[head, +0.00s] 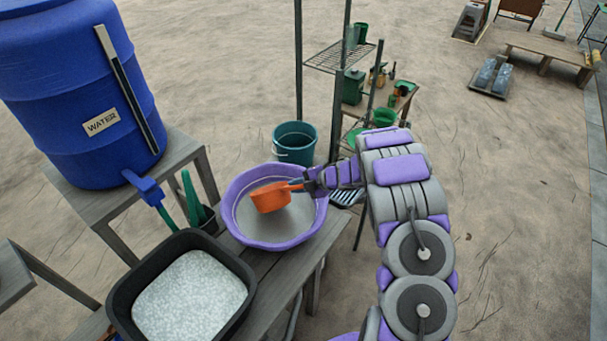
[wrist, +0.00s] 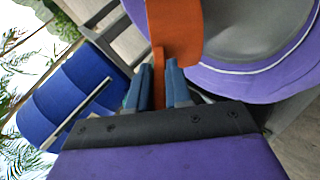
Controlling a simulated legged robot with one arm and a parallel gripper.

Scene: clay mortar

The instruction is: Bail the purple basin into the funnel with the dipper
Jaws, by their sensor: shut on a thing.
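The purple basin (head: 233,216) stands on a wooden bench and has a grey layer in its bottom. My gripper (head: 301,184) comes in from the right and is shut on the handle of the orange dipper (head: 268,199). The dipper's cup is over the basin's left-middle part; I cannot tell how high it is or what it holds. In the wrist view my blue fingers (wrist: 160,88) pinch the handle, with the dipper (wrist: 175,32) ahead of them and the basin rim (wrist: 245,86) at right. I cannot pick out the funnel for certain.
A blue water barrel (head: 75,90) with a tap stands at left. A black tub (head: 122,300) of pale grains is in front of the basin. A teal bucket (head: 295,145) and a wire rack (head: 338,58) are behind it. Open ground lies to the right.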

